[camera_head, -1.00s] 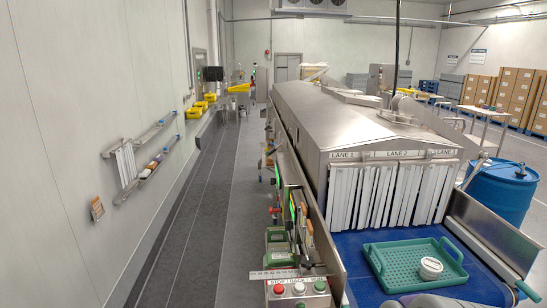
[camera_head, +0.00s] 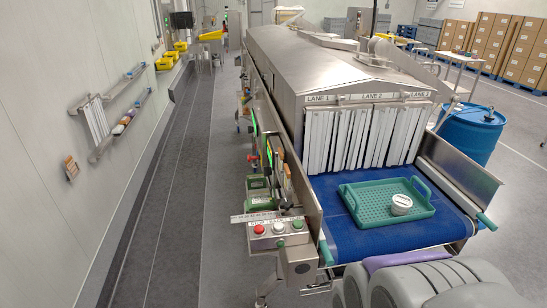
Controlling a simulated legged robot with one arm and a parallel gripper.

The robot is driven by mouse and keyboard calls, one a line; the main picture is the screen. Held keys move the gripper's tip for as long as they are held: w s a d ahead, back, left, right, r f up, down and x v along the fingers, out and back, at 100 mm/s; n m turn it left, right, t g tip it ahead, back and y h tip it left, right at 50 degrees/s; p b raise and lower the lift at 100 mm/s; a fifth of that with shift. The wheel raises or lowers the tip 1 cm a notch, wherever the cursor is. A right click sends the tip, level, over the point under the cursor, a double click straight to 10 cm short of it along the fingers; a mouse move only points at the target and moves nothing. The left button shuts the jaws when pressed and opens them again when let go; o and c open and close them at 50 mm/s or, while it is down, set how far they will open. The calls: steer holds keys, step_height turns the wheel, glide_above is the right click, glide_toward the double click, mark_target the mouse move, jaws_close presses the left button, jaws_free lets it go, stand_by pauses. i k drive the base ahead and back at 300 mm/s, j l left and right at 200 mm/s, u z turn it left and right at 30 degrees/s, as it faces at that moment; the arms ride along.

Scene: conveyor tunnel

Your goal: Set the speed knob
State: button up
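A metal control box (camera_head: 278,233) stands at the near left corner of the conveyor. It carries a red button (camera_head: 259,229), a pale middle button (camera_head: 279,227) and a green button (camera_head: 298,224), with small labels above them. Behind it are a green box (camera_head: 259,191) and a tall side panel (camera_head: 276,157) with a lit green strip, seen nearly edge-on. I cannot make out the speed knob among these small parts. Grey rounded parts of my arm fill the bottom right. My gripper is not visible.
A teal tray (camera_head: 365,215) with a white round tub (camera_head: 401,204) sits on the blue belt (camera_head: 335,236) before the strip curtain (camera_head: 350,137). A blue drum (camera_head: 469,134) stands right. The aisle floor (camera_head: 215,220) left of the conveyor is clear.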

mark_target(268, 172)
steer(key=i+j+z, duration=0.15)
steer(key=j, duration=0.55)
steer(key=i+j+z, duration=0.2)
steer(key=j, duration=0.45)
steer(key=i+j, duration=0.15)
steer(key=j, duration=0.25)
steer(key=i+j+z, duration=0.1)
steer(key=j, duration=0.3)
steer(key=i+j, duration=0.2)
steer(key=j, duration=0.2)
steer(key=i+j, duration=0.1)
steer(key=j, duration=0.3)
steer(key=i+z, duration=0.05)
